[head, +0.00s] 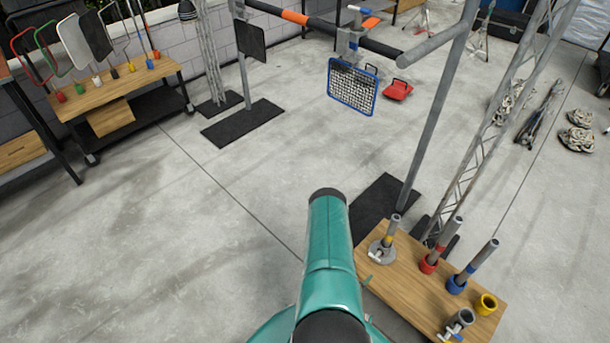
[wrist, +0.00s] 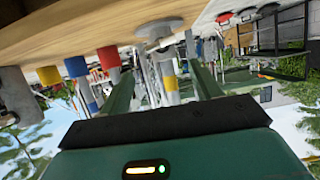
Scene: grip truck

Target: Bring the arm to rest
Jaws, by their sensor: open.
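My teal arm (head: 327,245) rises at the bottom middle of the head view; the gripper cannot be made out there. In the wrist view, which is upside down, my gripper (wrist: 163,80) shows two dark green fingers spread apart. They are open, with nothing held. A grey post with a yellow band (wrist: 169,82) appears between the fingers, standing on a round flange on the wooden tabletop. I cannot tell how far it is from the fingers. The head view shows this flanged post (head: 382,245) on the small wooden table, right of my arm.
A blue-framed mesh panel (head: 352,87) hangs farther back. A bench with coloured frames (head: 120,85) is at left. The floor between is clear.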

